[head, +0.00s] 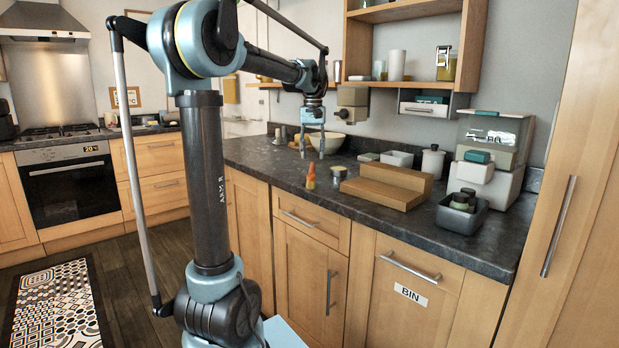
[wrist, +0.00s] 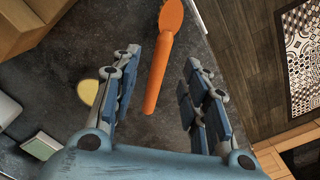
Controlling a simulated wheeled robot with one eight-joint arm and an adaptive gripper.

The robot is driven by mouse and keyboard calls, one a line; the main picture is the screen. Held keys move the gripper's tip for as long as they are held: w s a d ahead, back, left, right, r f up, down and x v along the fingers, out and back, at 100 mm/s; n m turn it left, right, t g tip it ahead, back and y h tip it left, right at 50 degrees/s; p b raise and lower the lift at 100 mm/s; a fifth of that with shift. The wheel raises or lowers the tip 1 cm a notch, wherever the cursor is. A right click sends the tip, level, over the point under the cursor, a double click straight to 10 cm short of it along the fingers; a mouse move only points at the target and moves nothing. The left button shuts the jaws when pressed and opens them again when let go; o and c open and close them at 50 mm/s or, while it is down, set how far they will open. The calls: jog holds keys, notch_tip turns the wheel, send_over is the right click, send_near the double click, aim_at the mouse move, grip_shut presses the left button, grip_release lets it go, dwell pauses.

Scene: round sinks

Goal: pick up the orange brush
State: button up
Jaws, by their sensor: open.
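The orange brush (head: 311,177) is on the dark countertop near its front edge, left of the wooden stepped block. My gripper (head: 312,153) is open and points down above the brush, with a gap below the fingertips in the head view. In the wrist view the fingers (wrist: 162,88) stand apart on either side of the brush, and nothing is held.
A small round pot (head: 339,172) stands just right of the brush. The wooden stepped block (head: 383,193) is farther right.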

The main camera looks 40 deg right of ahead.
aim_at(311, 169)
jog(key=shift+w+f, duration=0.2)
jog(key=shift+f, duration=4.1)
grip_shut()
